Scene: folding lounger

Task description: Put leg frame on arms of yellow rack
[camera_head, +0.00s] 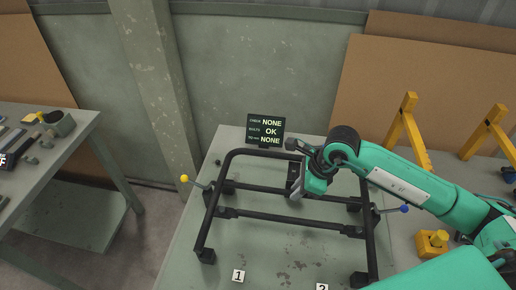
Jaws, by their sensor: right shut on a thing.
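A black tubular frame (226,190) with a rounded U outline, crossbars and dark blocks at its corners spans the pale green table in the middle. I cannot tell which of its tubes form the leg frame. My right gripper (297,186) reaches in from the right over the far part of this frame. It is shut on a black tube there; its own wrist hides part of the grip. The yellow rack (408,135) stands at the right behind my arm, with slanted yellow arms, and I see nothing on them. My left gripper is not in view.
A small display (265,130) reading NONE, OK, NONE stands at the table's back edge. A yellow block (432,243) sits on the right. Yellow (184,178) and blue (404,209) knobs flank the frame. A side bench (85,130) with tools is at left.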

